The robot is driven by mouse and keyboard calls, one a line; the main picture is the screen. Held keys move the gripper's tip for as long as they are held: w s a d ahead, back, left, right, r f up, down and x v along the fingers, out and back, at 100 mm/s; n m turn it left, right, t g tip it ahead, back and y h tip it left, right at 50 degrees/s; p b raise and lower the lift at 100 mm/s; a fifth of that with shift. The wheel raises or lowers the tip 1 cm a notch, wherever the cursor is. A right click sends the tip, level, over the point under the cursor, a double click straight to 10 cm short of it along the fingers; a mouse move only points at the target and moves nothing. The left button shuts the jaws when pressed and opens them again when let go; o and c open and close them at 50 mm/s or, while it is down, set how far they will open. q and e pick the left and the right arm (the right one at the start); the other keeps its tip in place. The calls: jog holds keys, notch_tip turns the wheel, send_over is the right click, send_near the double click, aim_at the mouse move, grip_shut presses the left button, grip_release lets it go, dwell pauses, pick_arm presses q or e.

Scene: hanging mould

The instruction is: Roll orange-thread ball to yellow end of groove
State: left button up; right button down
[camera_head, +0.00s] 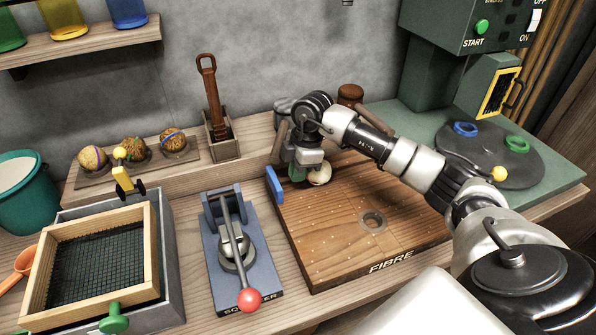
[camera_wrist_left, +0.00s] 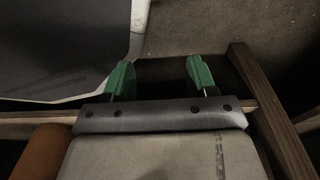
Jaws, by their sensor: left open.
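Three thread-wrapped balls rest in a row on a wooden rack at the left: one with purple and yellow (camera_head: 92,158), an orange-brown one with green specks (camera_head: 134,148), and one with a blue band (camera_head: 172,138). I cannot make out a groove with a yellow end. My right gripper (camera_head: 300,172) is over the back left of the wooden FIBRE board, with a green finger showing. A pale cream ball (camera_head: 320,174) is right beside it; I cannot tell whether it is gripped. My left gripper (camera_wrist_left: 158,80) is open and empty, its green fingers apart.
The FIBRE board (camera_head: 330,230) has a round hole and a blue block (camera_head: 274,184) at its left edge. A blue-grey press (camera_head: 215,262) with a red knob and a wooden-framed sieve (camera_head: 153,245) stand left. A dark disc (camera_head: 465,160) with coloured rings lies right.

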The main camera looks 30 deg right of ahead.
pick_arm(q)
jog(key=shift+r, duration=0.1)
pick_arm(e)
jog(key=shift+w+a+r+p, duration=0.1)
jog(key=shift+w+a+p, duration=0.05)
jog(key=shift+a+p, duration=0.35)
jog(key=shift+a, duration=0.15)
pick_arm(q)
jog(key=shift+s+a+f, duration=0.1)
jog(key=shift+s+f, duration=0.2)
jog(key=shift+s, duration=0.35)
jog(key=shift+s+a+f, duration=0.15)
jog(key=shift+s+f, duration=0.2)
jog(key=shift+s, duration=0.25)
jog(key=shift+s+a+f, duration=0.1)
jog(key=shift+s+f, duration=0.2)
jog(key=shift+s, duration=0.35)
pick_arm(e)
jog(key=shift+s+d, duration=0.2)
jog(key=shift+d, duration=0.75)
jog(key=shift+s+d, duration=0.25)
jog(key=shift+d, duration=0.65)
jog(key=shift+s+d, duration=0.2)
jog(key=shift+d, duration=0.75)
